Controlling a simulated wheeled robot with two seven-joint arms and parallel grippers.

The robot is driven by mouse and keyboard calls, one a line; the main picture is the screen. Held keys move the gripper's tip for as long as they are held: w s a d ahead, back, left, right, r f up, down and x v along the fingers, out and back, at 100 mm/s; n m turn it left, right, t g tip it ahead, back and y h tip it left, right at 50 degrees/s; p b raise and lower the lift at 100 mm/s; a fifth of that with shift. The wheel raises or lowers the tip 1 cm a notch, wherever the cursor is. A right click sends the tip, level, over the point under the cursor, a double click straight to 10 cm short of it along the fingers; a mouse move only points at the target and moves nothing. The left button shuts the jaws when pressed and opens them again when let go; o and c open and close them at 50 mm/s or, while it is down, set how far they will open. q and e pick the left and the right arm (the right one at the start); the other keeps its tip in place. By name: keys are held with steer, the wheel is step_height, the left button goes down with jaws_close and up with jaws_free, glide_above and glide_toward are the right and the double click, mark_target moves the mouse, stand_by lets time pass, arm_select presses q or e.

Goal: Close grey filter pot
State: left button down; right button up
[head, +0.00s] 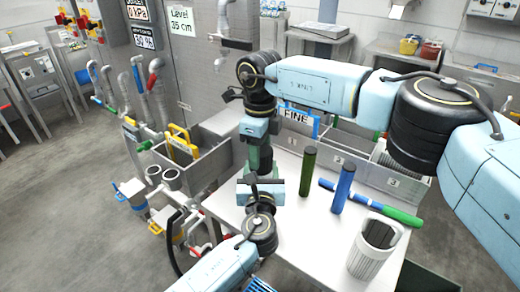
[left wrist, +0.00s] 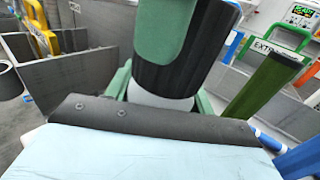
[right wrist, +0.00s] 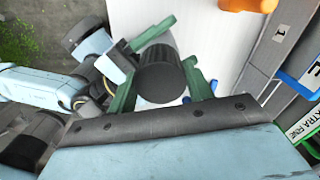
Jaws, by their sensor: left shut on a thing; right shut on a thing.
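My left gripper (head: 263,188) is shut on the pale body of the filter pot (left wrist: 160,100), which stands between its green fingers. My right gripper (head: 259,152) is directly above it, with its fingers around the dark ribbed cap (right wrist: 160,84). The cap also shows in the left wrist view (left wrist: 180,68), right over the pale body and in line with it. A green finger of my right gripper covers the cap's upper part there. In the head view the grippers mostly hide the pot. I cannot tell whether the cap is fully seated.
On the white table (head: 320,222) stand a dark green cylinder (head: 308,172) and a blue cylinder (head: 343,188). A blue and green rod (head: 375,204) lies behind them. A grey ribbed cup (head: 372,252) stands at the front right. A grey sink (head: 195,155) is at the left.

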steer(key=m, duration=1.1)
steer(key=shift+w+d+m, duration=0.1)
steer(key=shift+m, duration=0.2)
steer(key=m, duration=1.8)
steer(key=shift+d, duration=0.1)
steer(key=m, duration=0.3)
steer(key=shift+m, duration=0.4)
steer(key=m, duration=0.4)
steer(key=shift+s, duration=0.2)
